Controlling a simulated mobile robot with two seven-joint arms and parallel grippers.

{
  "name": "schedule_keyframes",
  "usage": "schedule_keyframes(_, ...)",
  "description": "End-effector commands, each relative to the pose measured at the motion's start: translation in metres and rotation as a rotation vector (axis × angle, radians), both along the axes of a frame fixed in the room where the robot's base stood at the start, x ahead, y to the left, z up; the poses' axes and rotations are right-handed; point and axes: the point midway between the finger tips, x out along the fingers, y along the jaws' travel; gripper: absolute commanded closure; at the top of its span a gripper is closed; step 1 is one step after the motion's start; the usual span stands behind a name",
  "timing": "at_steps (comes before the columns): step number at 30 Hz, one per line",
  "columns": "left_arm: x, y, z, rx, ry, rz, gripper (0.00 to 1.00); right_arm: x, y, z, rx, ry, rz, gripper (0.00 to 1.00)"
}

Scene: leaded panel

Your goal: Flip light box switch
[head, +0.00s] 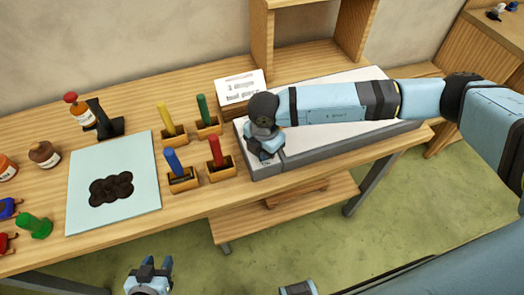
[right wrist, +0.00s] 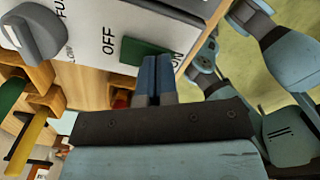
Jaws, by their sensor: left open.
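The light box (head: 312,138) is a flat white-topped box at the right of the bench. My right arm lies across it in the head view. My right gripper (head: 262,150) points down at the box's near left corner, its fingertips hard to make out there. In the right wrist view its fingers (right wrist: 153,80) are together and empty, right at the green switch (right wrist: 140,48), which sits between the OFF and ON labels. I cannot tell whether they touch it, and they partly hide the ON side. My left gripper (head: 150,268) is open and empty in front of the bench.
A grey knob (right wrist: 35,35) is beside the switch. Several coloured sticks in wooden holders (head: 183,178) stand left of the box. A pale blue sheet (head: 140,155) with dark pieces, bottles (head: 45,154) and a sign (head: 241,87) are on the bench (head: 60,120).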

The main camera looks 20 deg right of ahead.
Motion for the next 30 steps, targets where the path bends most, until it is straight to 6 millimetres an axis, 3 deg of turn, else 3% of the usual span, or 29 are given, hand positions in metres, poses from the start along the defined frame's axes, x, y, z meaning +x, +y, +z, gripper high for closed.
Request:
schedule_keyframes(11, 0.0, 0.0, -0.001, 0.001, 0.003, 0.0, 0.57, 0.0, 0.0, 0.0, -0.001, 0.001, 0.0, 1.0)
schedule_keyframes(30, 0.0, 0.0, 0.029, 0.0, 0.0, 0.0, 0.57, 0.0, 0.0, 0.051, 0.0, 0.0, 0.0, 1.0)
